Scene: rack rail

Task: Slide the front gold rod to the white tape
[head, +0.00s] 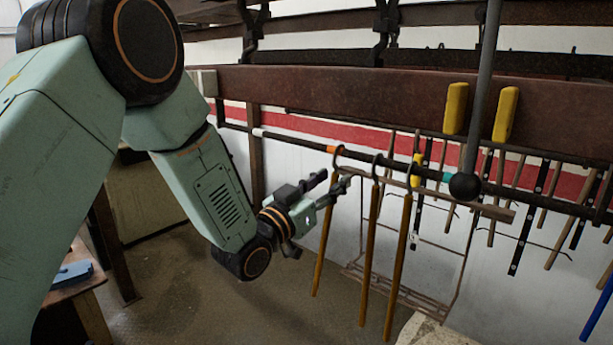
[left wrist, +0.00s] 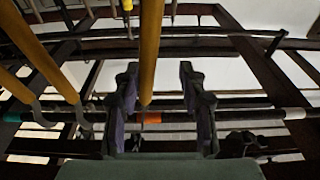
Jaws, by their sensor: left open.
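Several gold rods hang by dark hooks from a thin dark rail (head: 300,141). The leftmost gold rod (head: 325,235) hangs just right of the orange tape (head: 332,149). Two more gold rods (head: 369,250) (head: 398,265) hang to its right. The white tape (head: 258,132) is near the rail's left end; it also shows at the right in the left wrist view (left wrist: 294,113). My left gripper (head: 335,182) is open at the leftmost rod's upper part. In the left wrist view this rod (left wrist: 150,50) appears between the fingers, closer to the left one. My right gripper is out of view.
The rail between orange and white tape is clear. Teal tape (head: 447,177) lies right of the gold rods. A grey pole with a black ball (head: 465,186) hangs in front of the rail there. A thick brown beam (head: 330,92) runs above. Several dark rods hang behind right.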

